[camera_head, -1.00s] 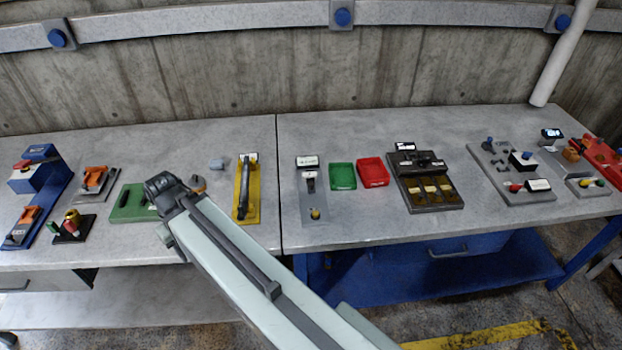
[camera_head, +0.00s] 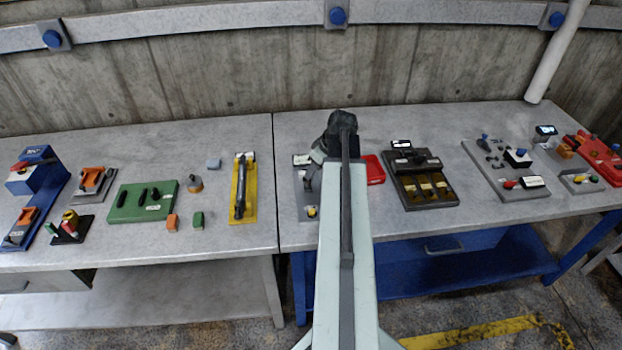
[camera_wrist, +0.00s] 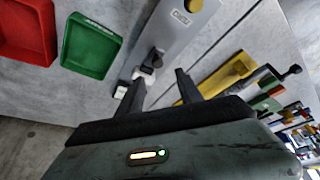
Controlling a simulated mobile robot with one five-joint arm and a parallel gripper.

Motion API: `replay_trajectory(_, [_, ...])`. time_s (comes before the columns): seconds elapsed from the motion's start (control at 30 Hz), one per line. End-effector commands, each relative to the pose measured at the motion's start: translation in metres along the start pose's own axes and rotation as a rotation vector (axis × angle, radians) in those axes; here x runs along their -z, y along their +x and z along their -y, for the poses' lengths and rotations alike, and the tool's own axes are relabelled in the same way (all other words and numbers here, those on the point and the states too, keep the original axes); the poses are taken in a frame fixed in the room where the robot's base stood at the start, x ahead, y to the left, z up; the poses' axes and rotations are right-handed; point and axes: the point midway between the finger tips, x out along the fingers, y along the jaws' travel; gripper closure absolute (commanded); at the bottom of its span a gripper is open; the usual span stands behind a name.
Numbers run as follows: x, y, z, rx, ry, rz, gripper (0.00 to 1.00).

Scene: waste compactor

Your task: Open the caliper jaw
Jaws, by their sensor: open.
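A narrow grey plate (camera_head: 303,204) stands near the left edge of the right table, partly hidden by my arm in the head view. It carries a dark piece and a yellow knob (camera_head: 311,212). In the wrist view the plate (camera_wrist: 178,38) shows a small label, a dark block (camera_wrist: 152,62) and a white block. I take this as the caliper fixture, but cannot make out the jaw. My gripper (camera_wrist: 158,90) is open and empty, its fingertips pointing toward the plate's dark block. Contact cannot be told. In the head view the fingers are hidden.
A red tray (camera_wrist: 28,30) and a green tray (camera_wrist: 91,46) lie beside the plate. A yellow fixture (camera_head: 243,205) stands across the table seam on the other side. A dark fixture (camera_head: 425,200) stands farther right.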

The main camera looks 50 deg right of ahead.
Motion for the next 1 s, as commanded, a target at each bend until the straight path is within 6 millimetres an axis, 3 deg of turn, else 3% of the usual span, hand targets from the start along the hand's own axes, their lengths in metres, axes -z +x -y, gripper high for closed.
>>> replay_trajectory(0.27, [-0.006,0.007,-0.004,-0.004,0.01,0.001,0.57])
replay_trajectory(0.7, [-0.006,0.077,-0.004,-0.004,0.008,0.001,0.57])
replay_trajectory(1.0, [-0.004,0.077,-0.004,-0.003,0.009,0.001,0.6])
